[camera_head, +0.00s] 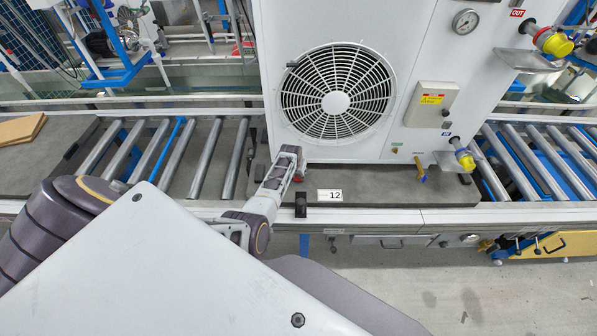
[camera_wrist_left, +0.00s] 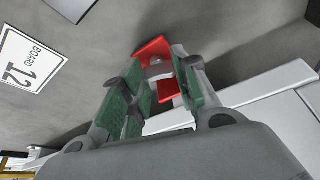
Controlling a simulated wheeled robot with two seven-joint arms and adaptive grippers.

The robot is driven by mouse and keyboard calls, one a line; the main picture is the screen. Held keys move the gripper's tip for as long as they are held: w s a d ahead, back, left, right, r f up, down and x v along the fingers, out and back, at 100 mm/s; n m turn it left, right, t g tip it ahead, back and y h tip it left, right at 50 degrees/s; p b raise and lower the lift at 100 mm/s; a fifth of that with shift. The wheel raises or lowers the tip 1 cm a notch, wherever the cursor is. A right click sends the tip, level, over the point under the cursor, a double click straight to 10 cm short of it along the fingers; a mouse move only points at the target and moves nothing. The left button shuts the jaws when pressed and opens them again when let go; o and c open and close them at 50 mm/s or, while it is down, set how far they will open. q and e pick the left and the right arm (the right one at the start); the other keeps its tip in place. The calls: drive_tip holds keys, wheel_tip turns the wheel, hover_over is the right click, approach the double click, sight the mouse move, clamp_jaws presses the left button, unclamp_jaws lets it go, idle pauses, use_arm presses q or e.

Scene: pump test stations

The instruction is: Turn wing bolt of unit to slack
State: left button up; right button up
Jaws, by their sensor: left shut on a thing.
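The unit is a large white cabinet (camera_head: 420,60) with a round fan grille, standing on a grey board (camera_head: 400,190) with a "12" label (camera_head: 330,195). My left gripper (camera_head: 293,165) is at the unit's lower front left corner. In the left wrist view the green-padded fingers (camera_wrist_left: 158,82) are shut on a red wing bolt (camera_wrist_left: 153,48). A little red (camera_head: 298,179) shows beside the gripper in the head view. My right gripper is not in view.
The board rests on a roller conveyor (camera_head: 170,155) with a metal front rail (camera_head: 450,217). A yellow-capped port (camera_head: 465,160) and a brass valve (camera_head: 421,170) stick out at the unit's lower right. The floor in front is clear.

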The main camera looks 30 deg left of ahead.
use_arm(q)
drive_tip(key=shift+d+n+y, duration=0.1)
drive_tip(key=shift+n+y, duration=0.4)
drive_tip(key=shift+n, duration=1)
drive_tip(key=shift+f, duration=0.1)
drive_tip(key=o, duration=1)
drive_tip(key=shift+r, duration=0.35)
drive_tip(key=shift+v, duration=5.7)
